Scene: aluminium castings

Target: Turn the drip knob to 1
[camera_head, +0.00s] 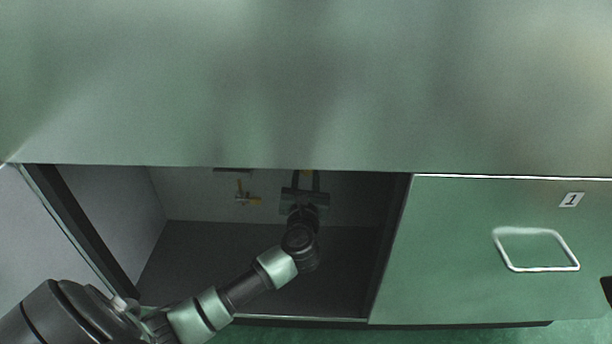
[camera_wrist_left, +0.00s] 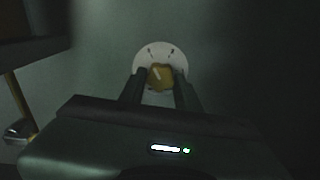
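The drip knob (camera_wrist_left: 161,77) is yellow and sits on a round white dial plate (camera_wrist_left: 158,52) with small dark marks that are too small to read. A pale line on the knob points up and slightly left. My left gripper (camera_wrist_left: 160,84) has a finger on each side of the knob, parted, with no clear contact seen. In the head view my left gripper (camera_head: 305,177) is inside the open cabinet at its back wall. The cabinet's upper edge hides most of the knob there. My right gripper cannot be made out.
My left arm passes through the cabinet opening, between its side walls and above its dark floor (camera_head: 190,265). A closed green door (camera_head: 450,260) with a handle (camera_head: 537,268) and label "1" (camera_head: 571,200) is at right.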

